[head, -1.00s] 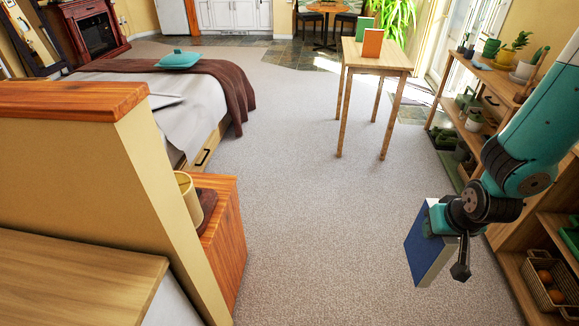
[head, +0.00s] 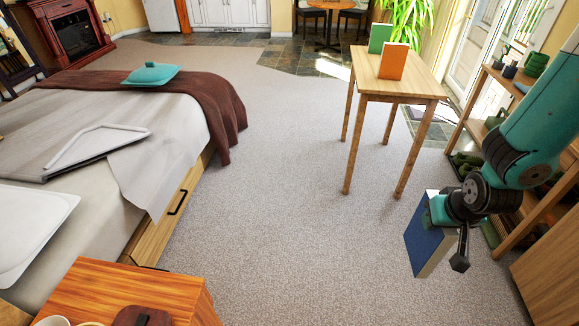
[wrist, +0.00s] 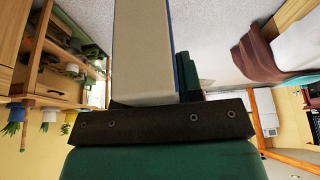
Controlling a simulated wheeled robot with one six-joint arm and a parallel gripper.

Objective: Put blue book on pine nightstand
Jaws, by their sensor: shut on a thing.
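The blue book (head: 428,241) is held upright in my gripper (head: 446,212) at the right of the head view, above the carpet. Its blue cover faces left and its pale page edges show. In the wrist view the book (wrist: 142,55) stands out from the dark gripper (wrist: 155,118), with mostly its pale pages showing. An orange-brown wooden nightstand (head: 125,283) is at the lower left, beside the bed. A cup (head: 52,321) and a dark brown object (head: 142,316) are on its top, cut by the frame edge.
A tall light-wood table (head: 415,82) holds an orange book (head: 394,60) and a green book (head: 380,38). A wooden shelf (head: 520,88) with pots is at right. The carpet (head: 290,240) between is clear.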

